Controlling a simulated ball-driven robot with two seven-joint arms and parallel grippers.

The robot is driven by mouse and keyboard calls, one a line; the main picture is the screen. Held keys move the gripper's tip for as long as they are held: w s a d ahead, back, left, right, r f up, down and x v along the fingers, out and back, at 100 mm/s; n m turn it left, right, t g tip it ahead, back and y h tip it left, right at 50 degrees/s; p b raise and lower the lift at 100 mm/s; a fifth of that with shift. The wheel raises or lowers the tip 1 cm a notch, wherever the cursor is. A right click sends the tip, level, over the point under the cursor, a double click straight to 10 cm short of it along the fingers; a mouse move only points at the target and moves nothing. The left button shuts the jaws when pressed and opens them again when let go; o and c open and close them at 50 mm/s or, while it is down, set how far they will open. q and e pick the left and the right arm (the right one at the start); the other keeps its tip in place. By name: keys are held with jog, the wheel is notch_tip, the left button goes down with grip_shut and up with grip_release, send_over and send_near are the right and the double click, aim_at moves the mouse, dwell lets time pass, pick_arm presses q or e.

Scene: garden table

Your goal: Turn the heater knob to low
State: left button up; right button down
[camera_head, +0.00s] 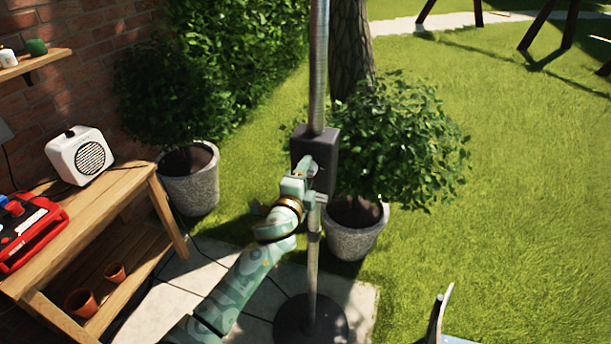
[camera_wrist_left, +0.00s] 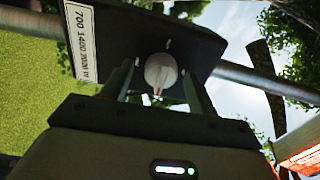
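The heater's dark control box (camera_head: 325,146) is mounted on a metal pole. In the left wrist view the box (camera_wrist_left: 118,45) carries a round pale knob (camera_wrist_left: 160,70) with a small reddish mark on its lower edge. A white label (camera_wrist_left: 80,40) on the box reads about 700, 1400, 2100 W. My left gripper (camera_head: 308,170) is at the front of the box. In the left wrist view its two fingers (camera_wrist_left: 160,88) stand apart on either side of the knob, with visible gaps. The knob is hidden in the head view. Part of my right gripper (camera_head: 440,312) shows at the bottom edge.
A wooden bench (camera_head: 110,215) at the left holds a white speaker-like box (camera_head: 80,155) and a red case (camera_head: 30,232). Potted bushes stand beside and behind the pole, including one pot (camera_head: 355,232). The pole has a dark round base (camera_head: 312,322). Open lawn lies at the right.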

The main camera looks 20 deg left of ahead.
pick_arm(q)
jog(key=s, duration=1.6)
jog(key=shift+s+a+p, duration=0.15)
jog(key=shift+a+p, duration=0.15)
jog(key=s+a+f+n+g+b, duration=0.1)
jog(key=s+f+n+g, duration=0.2)
jog(key=f, duration=0.8)
jog(key=s+f+n+g, duration=0.2)
jog(key=s+f+n, duration=0.15)
jog(key=f, duration=0.75)
jog(key=s+a+f+n+g+b, duration=0.1)
jog(key=s+f+n+g, duration=0.2)
jog(key=f, duration=0.8)
jog(key=s+a+f+n+g+b, duration=0.1)
jog(key=s+f+g+b, duration=0.1)
jog(key=s+f, duration=0.5)
jog(key=s+a+f+n+g+b, duration=0.1)
jog(key=s+f+g, duration=0.3)
jog(key=s+f, duration=0.4)
jog(key=s+a+f+n+g+b, duration=0.2)
jog(key=s+f, duration=0.6)
jog(key=s, duration=1)
jog(key=shift+s+a+f+n+g+y+b, duration=0.2)
jog(key=shift+s+a+n+g+y+b, duration=0.2)
jog(key=shift+a+g, duration=0.25)
